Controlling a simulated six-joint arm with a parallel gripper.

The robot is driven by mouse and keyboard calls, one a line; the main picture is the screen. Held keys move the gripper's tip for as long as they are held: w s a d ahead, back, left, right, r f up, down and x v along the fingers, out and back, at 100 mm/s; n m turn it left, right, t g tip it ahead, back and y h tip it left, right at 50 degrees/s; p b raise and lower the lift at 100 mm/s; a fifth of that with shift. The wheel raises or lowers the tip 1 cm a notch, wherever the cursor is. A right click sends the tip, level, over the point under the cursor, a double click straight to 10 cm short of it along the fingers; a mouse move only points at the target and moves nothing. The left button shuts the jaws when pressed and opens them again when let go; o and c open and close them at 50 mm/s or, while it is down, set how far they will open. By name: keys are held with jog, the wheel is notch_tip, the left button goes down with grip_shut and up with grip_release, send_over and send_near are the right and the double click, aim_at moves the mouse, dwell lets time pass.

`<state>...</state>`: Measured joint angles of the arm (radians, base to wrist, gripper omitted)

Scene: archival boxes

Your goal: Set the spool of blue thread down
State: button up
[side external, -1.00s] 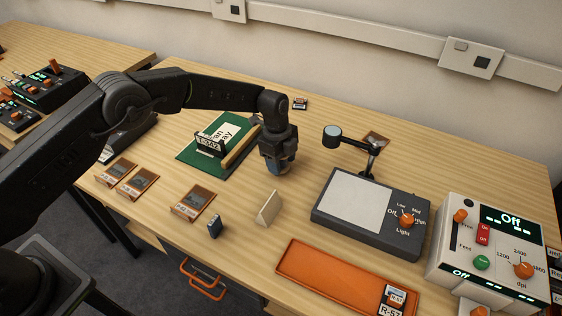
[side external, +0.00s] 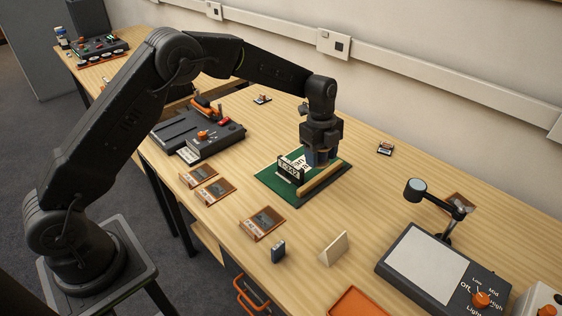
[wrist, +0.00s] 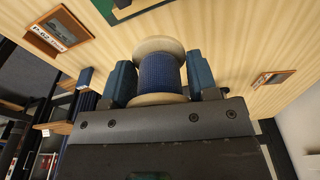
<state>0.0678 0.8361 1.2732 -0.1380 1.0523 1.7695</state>
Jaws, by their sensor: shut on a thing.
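My gripper (side external: 321,160) is shut on the spool of blue thread (wrist: 160,72). In the wrist view the spool sits between both fingers, its pale wooden flanges and blue winding showing. In the side view the fingers mostly hide it. My gripper is at the back part of the green mat (side external: 268,188), behind a wooden bar (side external: 326,180). I cannot tell whether the spool touches the surface.
A black-framed sign (side external: 290,168) stands on the mat beside a white printed card. Orange-brown trays (side external: 262,223) lie in front. Bare wood lies between.

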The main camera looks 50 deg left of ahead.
jog(key=shift+n, duration=0.3)
jog(key=a, duration=0.4)
jog(key=s+a, duration=0.1)
jog(key=a, duration=0.6)
jog(key=shift+s+a+r, duration=0.15)
jog(key=shift+s+a, duration=0.2)
jog(key=s+a, duration=0.7)
jog(key=a, duration=0.4)
jog(key=s+a, duration=0.8)
jog(key=a, duration=0.3)
jog(key=n, duration=0.1)
send_over(238, 162)
jog(key=f, duration=0.7)
jog(key=shift+a+f, duration=0.1)
jog(key=shift+a, duration=0.1)
jog(key=shift+f, duration=1.95)
jog(key=shift+f, duration=0.1)
jog(key=o, duration=0.9)
